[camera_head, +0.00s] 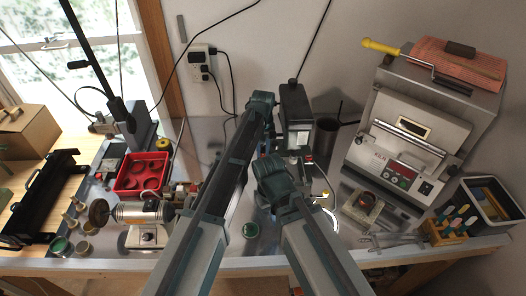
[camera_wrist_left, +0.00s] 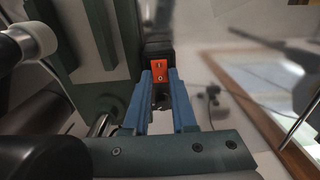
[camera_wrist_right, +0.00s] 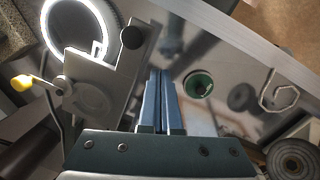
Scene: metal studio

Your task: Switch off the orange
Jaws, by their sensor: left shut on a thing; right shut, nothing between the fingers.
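The orange rocker switch (camera_wrist_left: 160,70) shows in the left wrist view, set in a dark housing, with a mark at each end. My left gripper (camera_wrist_left: 160,80) has its blue fingertips right at the switch, one on each side of its lower part. The fingers have a gap between them, with a dark part of the switch housing there. In the head view the left arm reaches up to the dark upright machine (camera_head: 296,106), and its fingers and the switch are hidden. My right gripper (camera_wrist_right: 160,78) is shut and empty above the bench.
A lit ring (camera_wrist_right: 104,30) is left of the right gripper, and a green round item (camera_wrist_right: 197,85) lies to its right. A red tray (camera_head: 142,174) sits on the left of the metal bench. A large panel machine (camera_head: 409,150) stands at the right.

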